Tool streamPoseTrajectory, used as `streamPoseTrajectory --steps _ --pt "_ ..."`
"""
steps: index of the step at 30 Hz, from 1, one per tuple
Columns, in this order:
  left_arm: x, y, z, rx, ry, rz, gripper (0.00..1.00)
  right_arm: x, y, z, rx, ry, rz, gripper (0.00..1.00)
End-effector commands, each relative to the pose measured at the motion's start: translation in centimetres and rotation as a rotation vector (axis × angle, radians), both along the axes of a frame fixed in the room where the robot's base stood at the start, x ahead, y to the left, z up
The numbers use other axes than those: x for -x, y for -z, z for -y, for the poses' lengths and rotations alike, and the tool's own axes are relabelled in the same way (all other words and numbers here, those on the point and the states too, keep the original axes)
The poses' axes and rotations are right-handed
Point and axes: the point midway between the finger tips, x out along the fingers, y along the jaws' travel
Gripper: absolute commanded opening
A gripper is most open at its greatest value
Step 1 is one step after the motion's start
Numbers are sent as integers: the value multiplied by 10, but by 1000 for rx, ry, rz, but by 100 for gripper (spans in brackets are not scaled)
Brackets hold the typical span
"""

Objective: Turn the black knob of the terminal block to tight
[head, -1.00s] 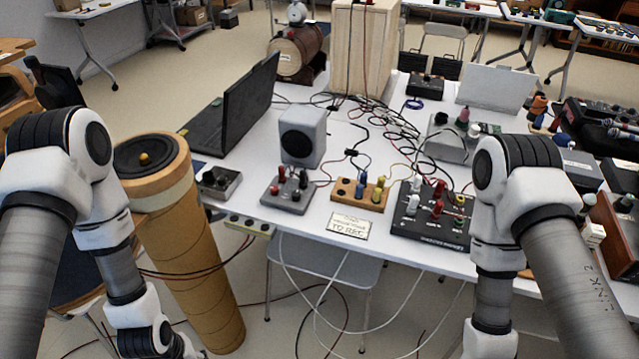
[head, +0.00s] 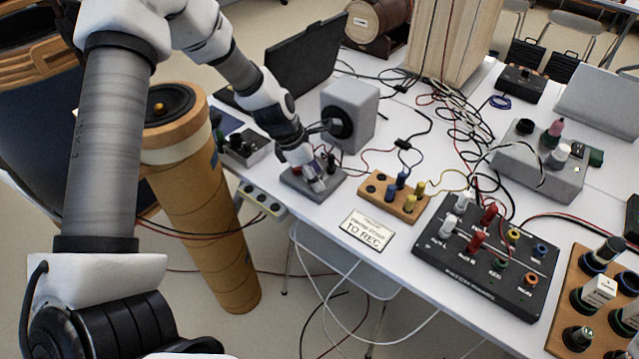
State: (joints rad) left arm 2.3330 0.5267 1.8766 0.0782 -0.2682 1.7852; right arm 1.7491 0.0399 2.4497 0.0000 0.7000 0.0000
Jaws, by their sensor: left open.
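The terminal block (head: 297,187) is a small grey box with knobs on top, at the table's near edge in the head view. My left gripper (head: 316,179) reaches down over it from the upper left. The gripper is open, with its fingers among the knobs, and it covers much of the block's top. A black knob (head: 331,163) shows just right of the fingers. The red knobs are mostly hidden. Whether the fingers touch a knob, I cannot tell. My right gripper is out of view.
A grey speaker (head: 350,112) stands just behind the block. A wooden terminal block (head: 378,200) and a black panel (head: 465,270) are to the right. A small grey box (head: 245,150) is to the left. A sign card (head: 367,231) lies in front. Loose cables cross the table.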

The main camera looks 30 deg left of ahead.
Motion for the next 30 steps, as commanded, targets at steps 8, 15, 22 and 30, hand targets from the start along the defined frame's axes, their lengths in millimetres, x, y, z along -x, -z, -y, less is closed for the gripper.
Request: streamPoseTrajectory --steps 8,15,22,30 --pt "-2 4 2 0 0 0 50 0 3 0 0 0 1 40" --pt "-1 5 2 0 1 0 0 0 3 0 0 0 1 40" --pt "-1 5 2 0 9 0 0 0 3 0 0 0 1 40" --pt "-1 5 2 0 89 -2 0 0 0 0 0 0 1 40"
